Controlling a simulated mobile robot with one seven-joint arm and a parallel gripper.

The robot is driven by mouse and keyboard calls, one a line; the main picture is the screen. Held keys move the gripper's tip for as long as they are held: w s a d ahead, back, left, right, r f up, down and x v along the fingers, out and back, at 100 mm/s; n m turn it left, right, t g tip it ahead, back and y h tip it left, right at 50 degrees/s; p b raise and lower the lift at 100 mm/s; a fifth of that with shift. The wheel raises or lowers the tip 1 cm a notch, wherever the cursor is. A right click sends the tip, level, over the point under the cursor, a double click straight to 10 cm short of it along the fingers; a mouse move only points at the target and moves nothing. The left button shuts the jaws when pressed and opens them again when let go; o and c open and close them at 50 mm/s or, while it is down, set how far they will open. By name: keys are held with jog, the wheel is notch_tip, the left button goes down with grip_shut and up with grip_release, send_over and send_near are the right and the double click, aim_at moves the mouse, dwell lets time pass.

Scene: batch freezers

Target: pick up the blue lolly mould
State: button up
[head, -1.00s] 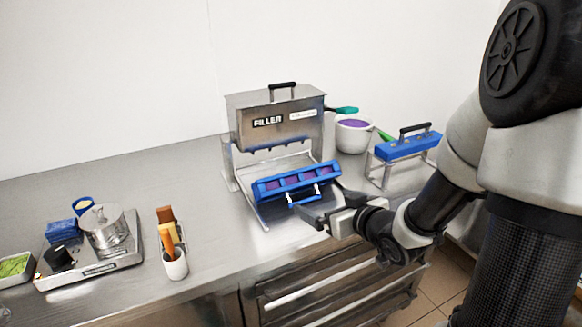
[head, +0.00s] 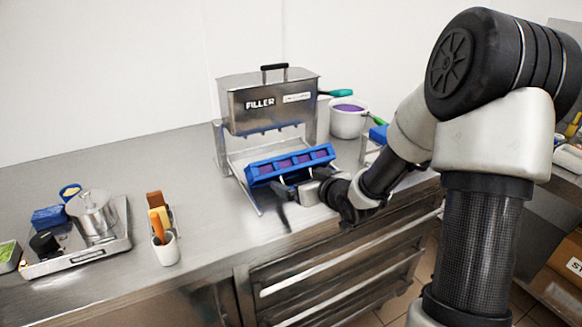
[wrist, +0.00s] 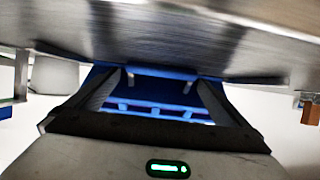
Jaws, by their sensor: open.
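The blue lolly mould (head: 262,173), with purple filling in its cavities, sits tilted on the tray under the filler (head: 266,102). My gripper (head: 288,192) is at the mould's front side, jaws open, with the fingers by where its handle is. In the wrist view the blue mould (wrist: 150,107) shows between the two spread fingers, with pale handle posts near the tips. I cannot tell whether the fingers touch it. The handle is mostly hidden by my gripper in the head view.
A white pot (head: 347,122) of purple mix stands right of the filler. Another blue piece (head: 378,134) is mostly hidden behind my arm. A cup of sticks (head: 166,250) and a scale (head: 85,255) stand left. Counter between cup and filler is clear.

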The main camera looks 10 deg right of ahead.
jog(key=shift+c, duration=0.4)
jog(key=shift+r, duration=0.1)
jog(key=c, duration=0.8)
notch_tip(320, 180, up, 10)
jog(key=p, duration=0.4)
jog(key=shift+s+d+p, duration=0.15)
jog(key=shift+s+d, duration=0.15)
jog(key=shift+s, duration=0.55)
jog(key=shift+s+d+p, duration=0.2)
jog(key=shift+s+d, duration=0.05)
jog(key=shift+s, duration=0.65)
jog(key=shift+s+d+p, duration=0.15)
jog(key=shift+s+d, duration=0.15)
jog(key=shift+s, duration=0.55)
